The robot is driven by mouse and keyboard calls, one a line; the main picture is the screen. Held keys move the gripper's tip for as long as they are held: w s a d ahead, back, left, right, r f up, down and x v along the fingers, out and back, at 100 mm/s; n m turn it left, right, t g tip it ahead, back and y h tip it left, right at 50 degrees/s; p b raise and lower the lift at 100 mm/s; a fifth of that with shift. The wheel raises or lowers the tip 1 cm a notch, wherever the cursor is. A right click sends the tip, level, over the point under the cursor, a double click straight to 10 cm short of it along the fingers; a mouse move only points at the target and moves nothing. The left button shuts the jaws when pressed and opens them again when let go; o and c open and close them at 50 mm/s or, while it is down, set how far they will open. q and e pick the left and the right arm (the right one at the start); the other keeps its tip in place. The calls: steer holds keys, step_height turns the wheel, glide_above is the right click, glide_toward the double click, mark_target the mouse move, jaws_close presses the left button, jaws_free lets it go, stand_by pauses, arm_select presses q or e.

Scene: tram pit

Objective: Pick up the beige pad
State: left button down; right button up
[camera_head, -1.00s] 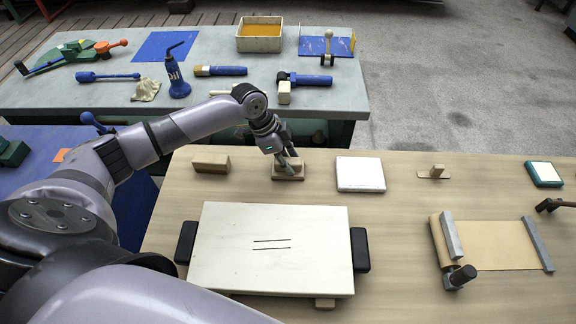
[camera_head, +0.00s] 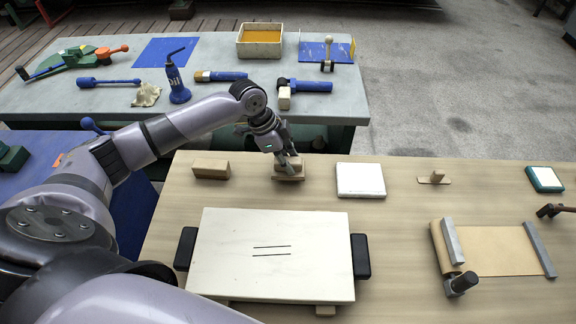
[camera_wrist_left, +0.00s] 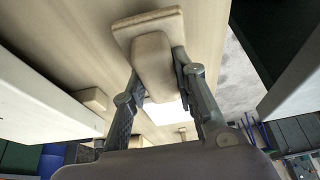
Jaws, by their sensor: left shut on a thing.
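The beige pad (camera_head: 289,178) is a small flat plate with a rounded block-shaped grip on top, near the back edge of the wooden table. My left gripper (camera_head: 288,163) points down at it and is shut on its grip. The left wrist view shows the pad's plate (camera_wrist_left: 128,31) and its grip between the two fingers of my left gripper (camera_wrist_left: 156,72). I cannot tell whether the plate touches the table or is slightly above it. My right gripper is not in view.
A wooden block (camera_head: 211,169) lies left of the pad and a white tile (camera_head: 360,180) lies right. A large cream board (camera_head: 270,277) with two dark lines is in front. A brown sheet (camera_head: 487,249) under grey bars lies at the right. A grey workbench (camera_head: 215,105) with tools stands behind.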

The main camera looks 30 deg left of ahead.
arm_select(q)
step_height(320, 180, up, 18)
steer(key=b, duration=0.1)
steer(key=shift+f, duration=0.25)
steer(key=c, duration=1.9)
jaws_free()
steer(key=c, duration=0.4)
